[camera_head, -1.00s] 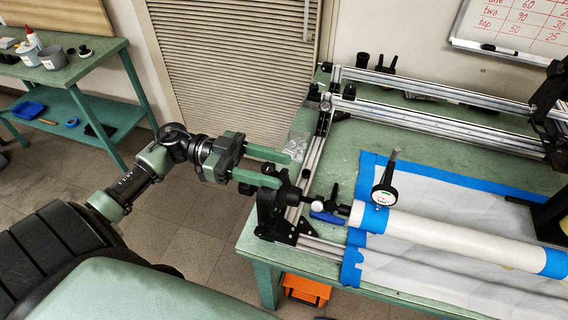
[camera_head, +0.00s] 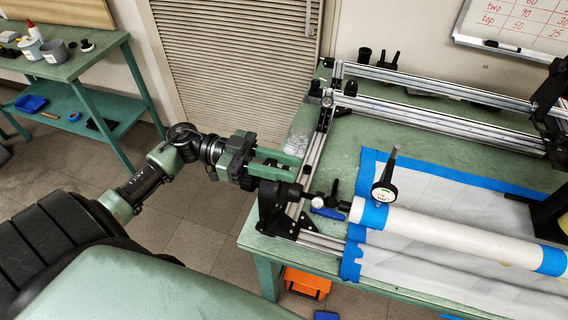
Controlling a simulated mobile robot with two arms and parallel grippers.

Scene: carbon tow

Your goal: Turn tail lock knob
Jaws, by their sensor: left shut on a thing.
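My left gripper (camera_head: 295,167) reaches in from the left, over the left end of the winding frame, its green fingers close together. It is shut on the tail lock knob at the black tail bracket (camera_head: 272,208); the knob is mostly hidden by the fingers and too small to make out. The bracket stands at the table's near left corner. A white tube with blue tape bands (camera_head: 440,228) runs right from the tail end. My right gripper is not in view.
A blue-handled tool (camera_head: 327,209) lies beside the bracket. Aluminium rails (camera_head: 430,112) cross the green table. A side bench (camera_head: 75,62) with pots stands at the far left. An orange bin (camera_head: 305,282) is under the table.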

